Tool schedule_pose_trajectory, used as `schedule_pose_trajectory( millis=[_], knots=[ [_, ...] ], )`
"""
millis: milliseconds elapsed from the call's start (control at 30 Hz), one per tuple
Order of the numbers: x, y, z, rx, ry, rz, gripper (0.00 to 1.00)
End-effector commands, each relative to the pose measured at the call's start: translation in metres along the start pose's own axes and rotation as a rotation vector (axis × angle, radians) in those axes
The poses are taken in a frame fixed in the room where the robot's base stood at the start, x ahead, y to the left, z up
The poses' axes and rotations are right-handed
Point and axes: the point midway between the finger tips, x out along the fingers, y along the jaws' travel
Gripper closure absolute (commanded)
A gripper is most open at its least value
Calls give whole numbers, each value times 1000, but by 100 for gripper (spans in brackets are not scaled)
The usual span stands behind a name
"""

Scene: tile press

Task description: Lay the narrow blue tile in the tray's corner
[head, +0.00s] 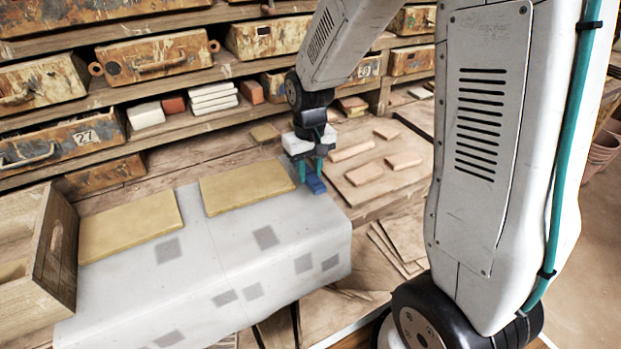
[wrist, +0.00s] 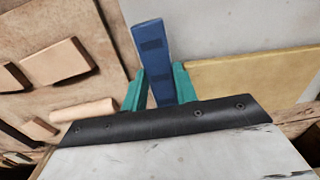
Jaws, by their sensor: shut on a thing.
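The narrow blue tile (head: 316,185) is between the teal fingers of my gripper (head: 310,170), which is shut on it, over the far right edge of the pale sheet. In the wrist view the blue tile (wrist: 151,50) sticks out beyond the fingertips (wrist: 159,88), with two darker patches on its face. I cannot tell whether it touches the sheet. An open wooden box (head: 60,243), the only tray-like thing in view, stands at the left edge of the head view, cut off by the frame. Its far inside is partly hidden.
Two yellow slabs (head: 247,187) lie on the pale sheet (head: 210,265), which has grey squares. Pinkish tiles (head: 365,174) lie on a board right of my gripper. Shelves with worn drawers (head: 155,57) line the back. The sheet's middle is clear.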

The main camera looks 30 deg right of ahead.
Motion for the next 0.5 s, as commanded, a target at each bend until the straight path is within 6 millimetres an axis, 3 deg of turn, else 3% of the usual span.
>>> schedule_pose_trajectory(
  millis=[167,500],
  knots=[
    [28,0,3,1,-6,0,100],
    [31,0,3,1,-5,0,100]
  ],
)
